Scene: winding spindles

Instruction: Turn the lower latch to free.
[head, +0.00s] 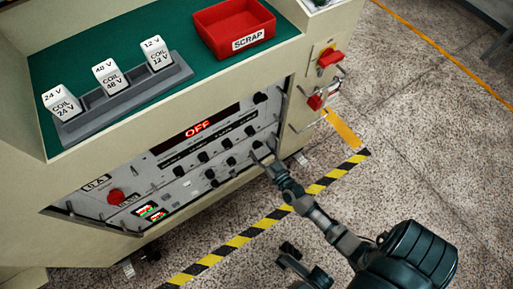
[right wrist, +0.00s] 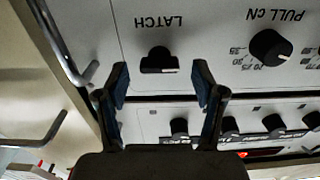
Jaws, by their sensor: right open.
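The latch knob (right wrist: 158,62) is a black knob under the word LATCH, which appears upside down in the right wrist view. It has a pale line along its lower edge there. My right gripper (right wrist: 160,84) is open, with one finger to each side of the knob in the picture and the knob a little beyond the fingertips. I cannot tell whether it touches. In the head view my right gripper (head: 268,163) is at the right end of the front panel (head: 178,160) and covers that spot. A dark part (head: 290,255) low in the head view may be my left gripper.
A PULL cN dial (right wrist: 270,48) is beside the latch, and a row of black knobs (right wrist: 228,125) is near the fingers. A metal handle (right wrist: 58,45) runs close to one finger. A red SCRAP bin (head: 232,27) and labelled coils (head: 110,78) stand on top.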

